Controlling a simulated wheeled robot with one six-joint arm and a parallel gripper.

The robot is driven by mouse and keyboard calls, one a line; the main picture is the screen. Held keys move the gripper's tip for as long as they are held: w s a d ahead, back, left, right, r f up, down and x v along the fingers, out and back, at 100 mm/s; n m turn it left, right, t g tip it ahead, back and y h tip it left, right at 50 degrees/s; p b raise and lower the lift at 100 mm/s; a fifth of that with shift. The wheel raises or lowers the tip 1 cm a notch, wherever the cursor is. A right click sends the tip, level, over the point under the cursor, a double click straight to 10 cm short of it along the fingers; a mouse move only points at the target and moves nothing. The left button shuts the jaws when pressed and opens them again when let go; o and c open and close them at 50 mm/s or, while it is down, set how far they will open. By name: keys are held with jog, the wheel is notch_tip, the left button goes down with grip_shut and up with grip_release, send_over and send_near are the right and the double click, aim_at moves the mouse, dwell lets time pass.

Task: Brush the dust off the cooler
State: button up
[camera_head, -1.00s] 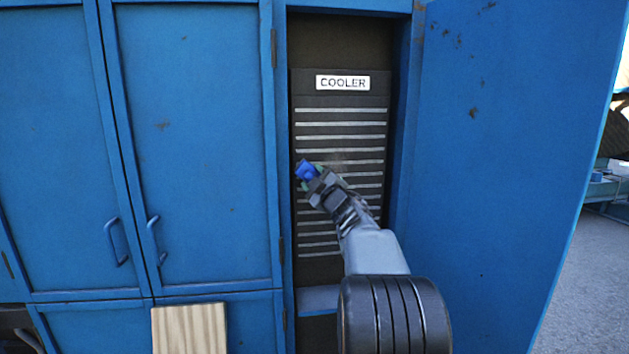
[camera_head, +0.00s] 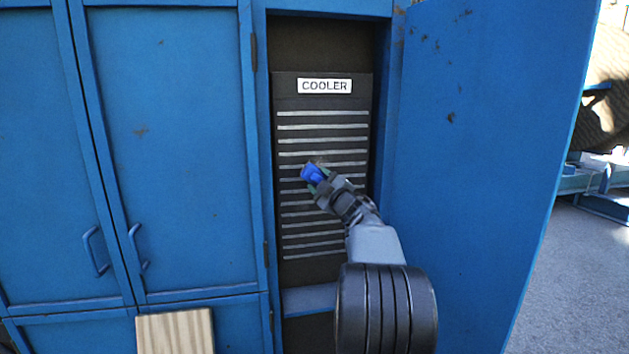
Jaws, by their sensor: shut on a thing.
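The cooler (camera_head: 300,100) is a dark panel with light horizontal slats and a white "COOLER" label, set in an open bay of the blue cabinet. My gripper (camera_head: 318,180) is in front of the middle of its slats. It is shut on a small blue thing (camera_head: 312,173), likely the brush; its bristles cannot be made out. A small brownish patch of dust (camera_head: 321,163) shows just above the blue thing. I cannot tell whether the blue thing touches the slats. My arm hides part of the lower right slats.
The open blue door (camera_head: 480,170) stands to the right of the bay. Closed blue doors (camera_head: 170,150) with handles are on the left. A light wooden board (camera_head: 176,332) is at the bottom left. A blue ledge (camera_head: 310,299) runs below the cooler. Grey floor shows at far right.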

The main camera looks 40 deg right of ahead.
aim_at(317, 178)
jog(key=shift+s+d+r+p, duration=0.1)
jog(key=shift+s+d+p, duration=0.25)
jog(key=shift+d, duration=0.4)
jog(key=shift+s+d+p, duration=0.2)
jog(key=shift+d+p, duration=0.1)
jog(key=shift+d, duration=0.4)
jog(key=shift+s+d+r+p, duration=1.3)
jog(key=shift+s+d+p, duration=0.65)
jog(key=shift+d, duration=1.1)
jog(key=shift+w+a+f+b, duration=0.1)
jog(key=shift+w+a+b, duration=0.85)
jog(key=shift+a, duration=0.85)
jog(key=shift+w+a+f+b, duration=0.15)
jog(key=shift+w+a+b, duration=0.5)
jog(key=shift+w+a, duration=0.85)
jog(key=shift+w+a+f+b, duration=0.1)
jog(key=shift+w+a+b, duration=0.65)
jog(key=shift+a, duration=1.4)
jog(key=shift+w+a+r+b, duration=0.1)
jog(key=shift+w+a+b, duration=0.2)
jog(key=shift+a, duration=0.35)
jog(key=shift+w+a+f+b, duration=0.1)
jog(key=shift+w+a+b, duration=0.15)
jog(key=shift+a, duration=0.35)
jog(key=shift+w+a+r+b, duration=0.1)
jog(key=shift+w+a+b, duration=0.2)
jog(key=shift+a, duration=0.35)
